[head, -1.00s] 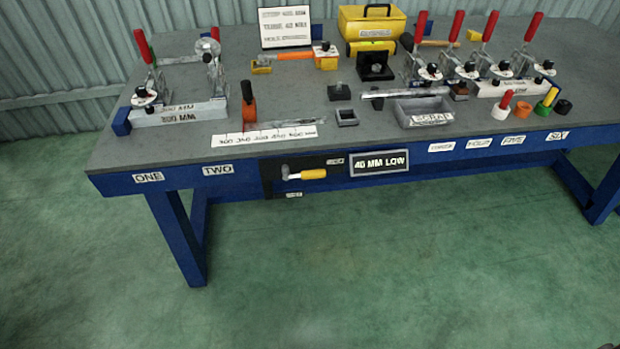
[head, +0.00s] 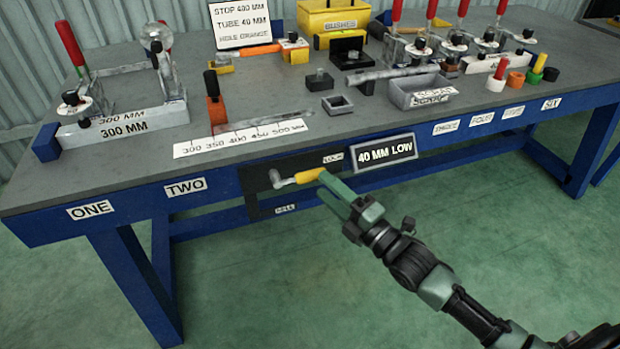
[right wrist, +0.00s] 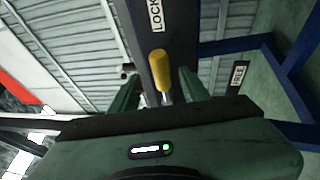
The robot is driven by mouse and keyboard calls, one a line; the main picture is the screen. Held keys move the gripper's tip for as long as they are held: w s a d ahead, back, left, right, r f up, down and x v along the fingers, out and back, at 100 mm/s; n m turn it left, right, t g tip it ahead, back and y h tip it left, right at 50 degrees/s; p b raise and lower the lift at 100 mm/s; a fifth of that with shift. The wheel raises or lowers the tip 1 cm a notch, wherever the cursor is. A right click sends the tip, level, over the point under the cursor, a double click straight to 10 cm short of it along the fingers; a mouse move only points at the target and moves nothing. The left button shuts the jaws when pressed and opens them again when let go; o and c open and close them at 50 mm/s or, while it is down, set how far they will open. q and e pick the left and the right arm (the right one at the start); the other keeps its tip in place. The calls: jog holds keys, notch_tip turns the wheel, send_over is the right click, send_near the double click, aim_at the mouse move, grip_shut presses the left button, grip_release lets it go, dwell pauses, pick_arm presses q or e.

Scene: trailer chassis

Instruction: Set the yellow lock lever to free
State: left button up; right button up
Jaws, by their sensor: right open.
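The yellow lock lever (head: 306,176) sits on a dark plate (head: 262,183) on the front of the blue bench. Its grey crank is at the left and its yellow handle points right, roughly level. A LOCK label (head: 333,158) is above right of it, and a smaller FREE label (head: 285,208) is below. My right gripper (head: 323,184) is open at the handle's right end. In the right wrist view the handle (right wrist: 161,68) shows between the two green fingers, with a gap on each side. I cannot tell if either finger touches it. My left gripper is not in view.
A 40 MM LOW sign (head: 385,152) hangs on the bench front just right of the lever. The bench top (head: 250,95) holds clamps with red handles, a scale strip (head: 243,138), a grey tray (head: 420,92) and a yellow bin (head: 335,22). The floor in front is clear.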

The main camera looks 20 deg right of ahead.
aim_at(313, 176)
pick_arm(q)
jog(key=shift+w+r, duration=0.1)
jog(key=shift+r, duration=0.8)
pick_arm(e)
jog(key=shift+x, duration=2.6)
jog(key=shift+f, duration=0.1)
grip_shut()
